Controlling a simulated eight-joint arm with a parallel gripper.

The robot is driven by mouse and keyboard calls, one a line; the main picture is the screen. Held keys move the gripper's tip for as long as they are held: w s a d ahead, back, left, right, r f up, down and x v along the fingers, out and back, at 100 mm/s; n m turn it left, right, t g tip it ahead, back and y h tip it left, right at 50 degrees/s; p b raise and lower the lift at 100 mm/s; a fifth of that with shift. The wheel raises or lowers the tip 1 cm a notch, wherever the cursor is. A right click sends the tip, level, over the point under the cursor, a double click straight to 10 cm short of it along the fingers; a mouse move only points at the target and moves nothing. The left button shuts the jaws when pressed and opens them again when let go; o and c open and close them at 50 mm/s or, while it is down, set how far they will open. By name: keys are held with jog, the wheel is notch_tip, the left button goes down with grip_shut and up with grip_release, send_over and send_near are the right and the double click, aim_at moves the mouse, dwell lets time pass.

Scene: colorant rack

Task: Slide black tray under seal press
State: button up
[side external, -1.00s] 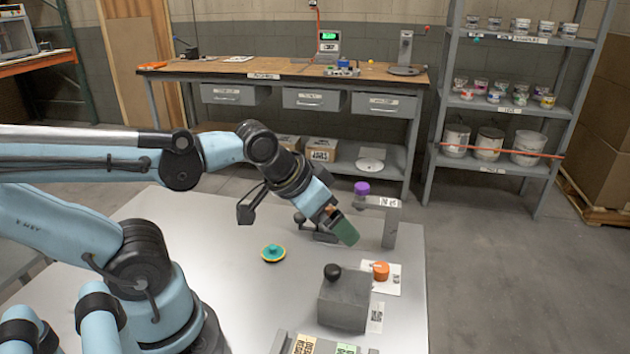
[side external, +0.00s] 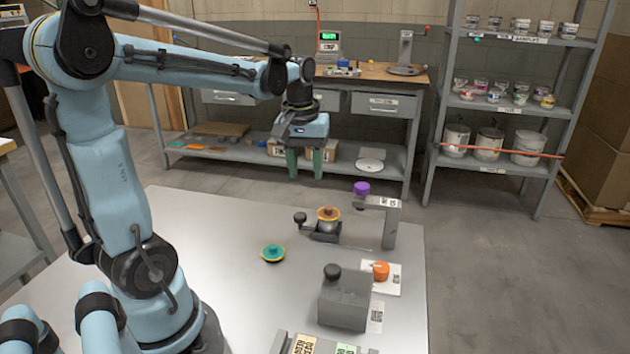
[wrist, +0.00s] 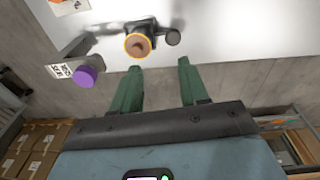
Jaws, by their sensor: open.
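The black tray (side external: 324,237) sits on the grey table, a small dark block with a round black knob (side external: 300,217) on its left. An orange, yellow-rimmed round piece (side external: 328,214) sits on top of it; the wrist view shows this piece (wrist: 138,45) and the knob (wrist: 172,38) too. The seal press is a grey bracket (side external: 391,224) with a purple knob (side external: 361,188) on its overhanging arm. The tray is left of its upright, apart from it. My gripper (side external: 305,172) is open and empty, raised above and behind the tray, its green fingers pointing down.
A green-and-yellow disc (side external: 273,253) lies left of the tray. A grey block with a black knob (side external: 343,299) and an orange piece on a white card (side external: 393,281) stand nearer the front. Labelled slots (side external: 315,344) are at the front edge. Table between disc and tray is clear.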

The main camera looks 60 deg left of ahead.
aim_at(300, 214)
jog(key=shift+n+g, duration=0.5)
jog(key=shift+n, duration=0.3)
jog(key=a+f, duration=0.1)
jog(key=f, duration=0.3)
jog(key=a+f, duration=0.1)
jog(key=f, duration=0.7)
jog(key=shift+a+f, duration=0.25)
jog(key=shift+a, duration=0.15)
grip_shut()
